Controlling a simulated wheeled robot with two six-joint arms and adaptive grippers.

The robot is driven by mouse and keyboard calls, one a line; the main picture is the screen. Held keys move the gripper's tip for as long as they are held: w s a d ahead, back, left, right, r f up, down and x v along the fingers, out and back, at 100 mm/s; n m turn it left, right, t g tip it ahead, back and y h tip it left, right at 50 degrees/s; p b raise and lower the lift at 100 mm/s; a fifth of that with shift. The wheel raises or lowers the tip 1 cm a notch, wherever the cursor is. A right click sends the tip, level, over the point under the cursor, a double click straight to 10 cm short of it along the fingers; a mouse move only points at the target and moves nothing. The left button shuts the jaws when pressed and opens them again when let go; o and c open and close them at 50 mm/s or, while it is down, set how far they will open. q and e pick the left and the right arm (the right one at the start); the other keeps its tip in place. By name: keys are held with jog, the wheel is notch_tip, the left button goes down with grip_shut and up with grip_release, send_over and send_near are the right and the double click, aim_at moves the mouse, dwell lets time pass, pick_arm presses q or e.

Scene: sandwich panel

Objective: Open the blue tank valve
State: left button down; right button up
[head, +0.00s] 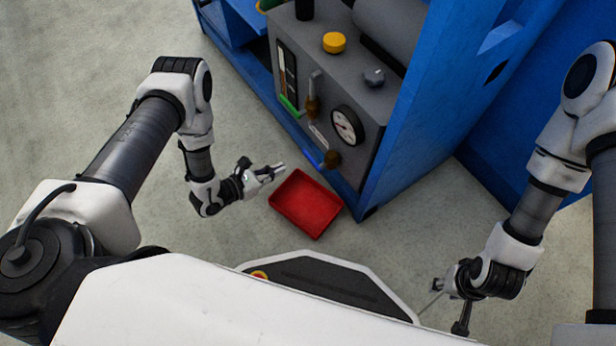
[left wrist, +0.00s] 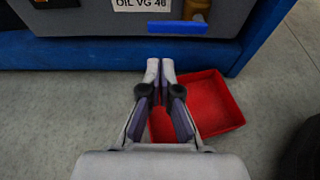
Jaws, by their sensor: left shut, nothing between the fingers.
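The blue valve handle (head: 313,157) sits low on the front of the grey panel (head: 357,112), beside a brass fitting (head: 332,159). In the left wrist view the blue handle (left wrist: 178,28) lies horizontal below an "OIL VG 46" label, with the brass fitting (left wrist: 196,9) above it. My left gripper (head: 281,168) is shut and empty, in front of the panel and apart from the handle; its closed tips (left wrist: 160,67) point toward the panel base, below the handle. My right gripper (head: 447,306) looks open and empty, far from the panel at lower right.
A red tray (head: 306,204) lies on the floor below the panel, under my left gripper. The panel also carries a green handle (head: 289,104), a pressure gauge (head: 347,125), a yellow knob (head: 334,42) and a grey knob (head: 374,77). The floor at left is clear.

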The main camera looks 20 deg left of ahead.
pick_arm(q)
jog(key=f, duration=0.1)
jog(key=s+f, duration=0.1)
jog(key=f, duration=0.1)
jog(key=shift+s+a+f+b, duration=0.1)
jog(key=shift+s+f+b, duration=0.2)
jog(key=shift+b, duration=0.1)
pick_arm(e)
notch_tip(320, 180, down, 2)
jog(key=shift+f, duration=0.15)
pick_arm(q)
jog(key=f+b+x, duration=0.1)
jog(key=b+x, duration=0.5)
jog(key=x, duration=0.4)
notch_tip(320, 180, up, 5)
jog(key=shift+f, duration=0.1)
pick_arm(e)
notch_tip(320, 180, down, 6)
jog(key=shift+f, duration=0.15)
jog(key=shift+d, duration=0.1)
